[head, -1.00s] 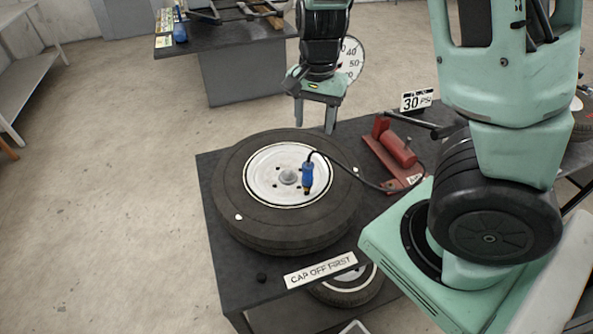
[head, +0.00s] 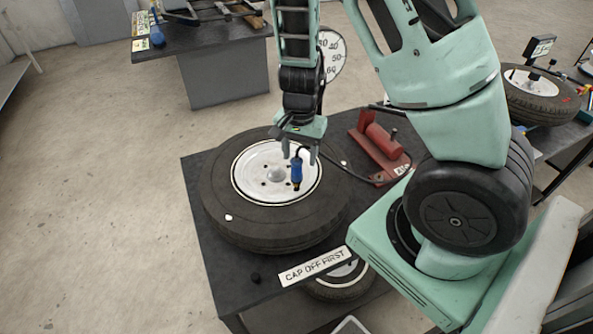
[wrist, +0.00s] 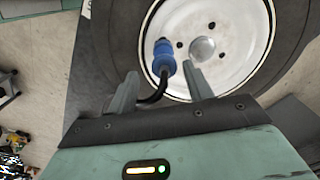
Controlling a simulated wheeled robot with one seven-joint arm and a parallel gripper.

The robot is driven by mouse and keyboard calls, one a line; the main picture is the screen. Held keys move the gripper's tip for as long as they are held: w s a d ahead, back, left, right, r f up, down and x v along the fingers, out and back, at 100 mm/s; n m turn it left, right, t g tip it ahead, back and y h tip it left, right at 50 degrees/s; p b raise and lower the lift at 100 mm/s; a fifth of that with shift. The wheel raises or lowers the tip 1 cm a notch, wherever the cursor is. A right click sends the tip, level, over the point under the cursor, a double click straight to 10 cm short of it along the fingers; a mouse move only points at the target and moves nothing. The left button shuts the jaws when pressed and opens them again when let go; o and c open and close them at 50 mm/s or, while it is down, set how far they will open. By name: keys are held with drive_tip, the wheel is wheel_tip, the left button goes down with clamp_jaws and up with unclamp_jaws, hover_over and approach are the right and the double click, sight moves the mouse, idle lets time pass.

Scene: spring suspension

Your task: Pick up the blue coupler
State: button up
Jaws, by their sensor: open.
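The blue coupler (head: 296,171) lies on the white wheel hub (head: 252,172) of the tyre, with a black hose at its end. My gripper (head: 299,155) is over the hub, pointing down, close to the coupler and its hose end. In the wrist view the coupler (wrist: 164,58) shows beyond and between the two fingers (wrist: 160,84), nearer the left one. The jaws are open and hold nothing. Whether a finger touches the hose cannot be told.
The tyre (head: 225,215) lies flat on a dark table (head: 200,172). A red pump (head: 380,142) stands to the right, joined to the hose. A round gauge (head: 331,55) stands behind.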

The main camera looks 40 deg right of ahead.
sight(296, 160)
drive_tip(key=f, duration=0.5)
drive_tip(key=shift+w+a+f, duration=0.15)
drive_tip(key=shift+a, duration=0.15)
clamp_jaws()
wheel_tip(296, 160, up, 10)
drive_tip(key=shift+r+p, duration=0.25)
drive_tip(key=shift+p, duration=0.8)
wheel_tip(296, 160, up, 3)
drive_tip(key=p, duration=0.2)
drive_tip(key=shift+f+p, duration=0.1)
drive_tip(key=shift+p, duration=0.25)
drive_tip(key=shift+f, duration=0.1)
